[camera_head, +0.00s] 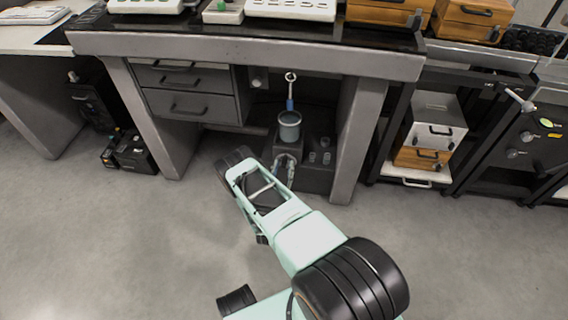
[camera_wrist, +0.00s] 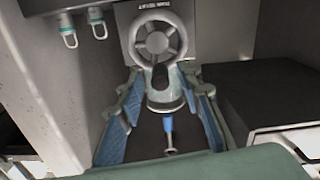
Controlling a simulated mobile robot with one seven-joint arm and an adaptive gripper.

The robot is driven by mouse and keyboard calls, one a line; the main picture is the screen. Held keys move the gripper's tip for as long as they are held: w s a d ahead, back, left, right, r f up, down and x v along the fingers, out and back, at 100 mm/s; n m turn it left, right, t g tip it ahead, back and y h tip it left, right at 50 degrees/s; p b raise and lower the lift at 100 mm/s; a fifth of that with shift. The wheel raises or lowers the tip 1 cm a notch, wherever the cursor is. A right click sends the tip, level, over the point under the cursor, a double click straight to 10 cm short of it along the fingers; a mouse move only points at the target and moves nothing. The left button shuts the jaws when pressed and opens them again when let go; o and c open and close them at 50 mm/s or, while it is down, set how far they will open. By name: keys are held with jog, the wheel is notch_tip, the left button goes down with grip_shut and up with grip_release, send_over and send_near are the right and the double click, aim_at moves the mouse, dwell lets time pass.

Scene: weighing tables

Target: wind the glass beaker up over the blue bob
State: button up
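The grey-looking glass beaker (camera_head: 289,130) stands upright on a dark stand in the table's knee space. The blue bob (camera_head: 290,104) hangs on a rod from a ring above the beaker's mouth; whether its lower tip is inside is unclear. In the wrist view, which is upside down, a handwheel (camera_wrist: 157,26) with a dark crank knob (camera_wrist: 160,77) sits on the stand's front. The beaker (camera_wrist: 165,104) and bob (camera_wrist: 168,126) show beyond it. My gripper (camera_wrist: 162,74) is open, its blue-padded fingers either side of the knob, with no clear contact. In the head view my gripper (camera_head: 285,166) is below the beaker.
The table's legs (camera_head: 358,140) and drawers (camera_head: 190,95) bound the space on both sides. The tabletop (camera_head: 250,50) overhangs it. Small metal pieces (camera_head: 319,157) are right of the stand. A shelf with boxes (camera_head: 436,122) stands right. The floor in front is clear.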

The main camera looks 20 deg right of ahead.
jog(key=shift+c, duration=0.5)
grip_shut()
jog(key=shift+d+m, duration=0.15)
jog(key=shift+m, duration=0.15)
